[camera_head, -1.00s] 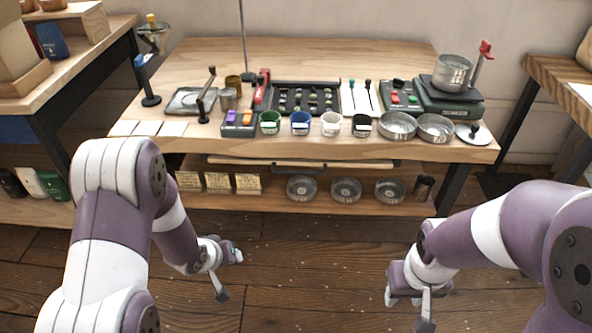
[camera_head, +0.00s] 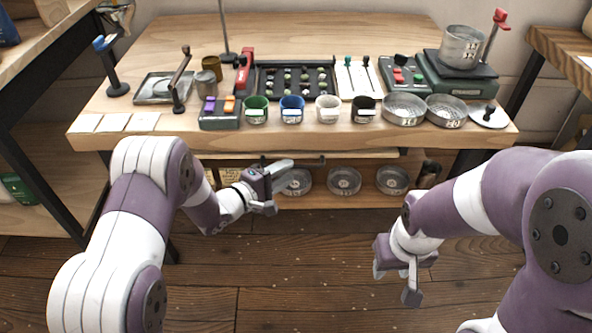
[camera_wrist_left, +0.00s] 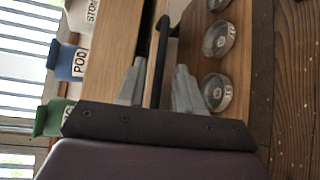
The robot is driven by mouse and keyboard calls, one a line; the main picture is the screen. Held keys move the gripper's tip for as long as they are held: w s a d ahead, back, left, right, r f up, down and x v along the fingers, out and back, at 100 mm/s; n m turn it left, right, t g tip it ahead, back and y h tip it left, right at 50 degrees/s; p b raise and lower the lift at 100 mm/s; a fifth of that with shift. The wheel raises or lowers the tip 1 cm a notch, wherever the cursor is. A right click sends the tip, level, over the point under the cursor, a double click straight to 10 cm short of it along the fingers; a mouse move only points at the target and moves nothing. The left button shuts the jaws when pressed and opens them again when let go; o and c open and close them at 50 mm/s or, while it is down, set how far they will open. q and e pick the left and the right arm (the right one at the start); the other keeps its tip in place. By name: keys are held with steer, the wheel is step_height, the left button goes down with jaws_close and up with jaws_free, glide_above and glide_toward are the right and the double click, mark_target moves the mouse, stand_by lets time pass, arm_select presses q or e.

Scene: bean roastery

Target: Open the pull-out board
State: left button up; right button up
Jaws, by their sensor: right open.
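The pull-out board (camera_head: 322,157) shows as a thin pale wooden edge under the workbench top, pushed in. Its dark bar handle (camera_head: 385,153) runs along the front and is partly hidden by my left gripper in the head view. My left gripper (camera_head: 279,185) is at the front of the bench, below the tabletop edge. In the left wrist view its two fingers (camera_wrist_left: 158,85) are apart, with the black handle (camera_wrist_left: 163,45) showing between them; contact cannot be told. My right gripper (camera_head: 395,280) is open and empty, low over the floor at the right.
The workbench top (camera_head: 175,45) carries several cups, a bean tray (camera_head: 295,80), a scale (camera_head: 455,88) and metal tins near its front edge. A lower shelf holds several round tins (camera_head: 344,181). Side tables stand left and right. The floor (camera_head: 300,260) before the bench is clear.

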mark_target(296, 166)
arm_select(q)
steer(key=b+x, duration=0.1)
steer(key=x, duration=0.3)
steer(key=shift+w+d+f, duration=0.1)
steer(key=shift+w+d, duration=0.15)
jaws_close()
arm_select(e)
steer(key=shift+f, duration=0.75)
